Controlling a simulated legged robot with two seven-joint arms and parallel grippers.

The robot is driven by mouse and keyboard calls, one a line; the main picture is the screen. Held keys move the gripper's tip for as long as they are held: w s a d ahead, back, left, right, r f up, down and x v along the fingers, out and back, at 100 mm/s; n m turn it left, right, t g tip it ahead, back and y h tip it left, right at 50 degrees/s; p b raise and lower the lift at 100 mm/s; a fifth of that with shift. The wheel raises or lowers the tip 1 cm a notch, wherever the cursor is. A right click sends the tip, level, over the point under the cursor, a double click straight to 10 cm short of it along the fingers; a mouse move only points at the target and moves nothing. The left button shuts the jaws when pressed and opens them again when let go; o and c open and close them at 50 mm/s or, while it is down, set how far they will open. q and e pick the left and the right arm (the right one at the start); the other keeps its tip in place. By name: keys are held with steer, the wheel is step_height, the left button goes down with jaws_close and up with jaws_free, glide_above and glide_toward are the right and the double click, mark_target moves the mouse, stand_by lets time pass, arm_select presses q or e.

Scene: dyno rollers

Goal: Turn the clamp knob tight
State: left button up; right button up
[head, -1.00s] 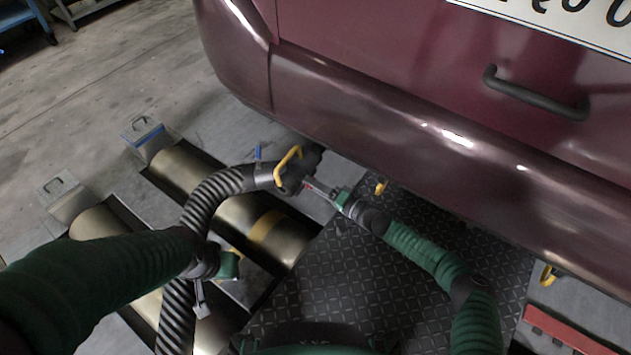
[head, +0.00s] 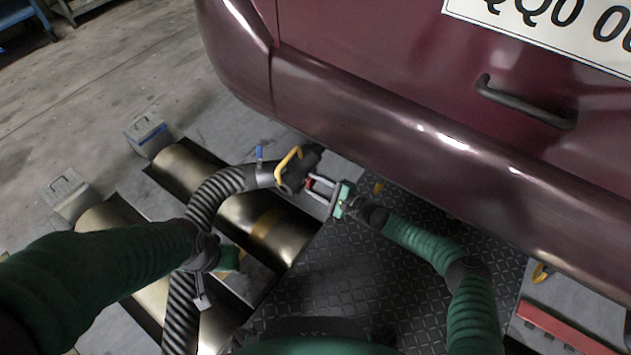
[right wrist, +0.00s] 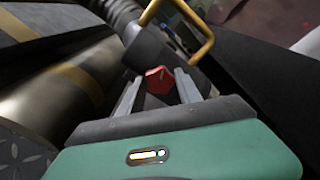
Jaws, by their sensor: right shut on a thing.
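The red clamp knob (right wrist: 158,80) sits on the dark nozzle (head: 293,175) with a yellow handle (head: 288,160), at the end of the ribbed hose (head: 205,200) beside the car bumper. My right gripper (head: 311,184) reaches it from the right. In the right wrist view its two fingers (right wrist: 160,78) stand on either side of the knob and are shut on it. My left gripper (head: 228,258) is at the ribbed hose, lower left of the nozzle. Its fingers are mostly hidden, so I cannot tell whether they grip the hose.
The maroon car bumper (head: 400,130) runs above and to the right of the nozzle. Metal rollers (head: 185,165) lie in the floor at left. A black tread plate (head: 400,280) lies below my right arm. A red bar (head: 560,327) is at lower right.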

steer(key=shift+s+a+m+g, duration=0.1)
steer(key=shift+m+g, duration=0.2)
steer(key=shift+m, duration=1.2)
steer(key=o, duration=1.4)
steer(key=shift+c, duration=0.2)
steer(key=p+v, duration=0.9)
steer(key=v, duration=0.8)
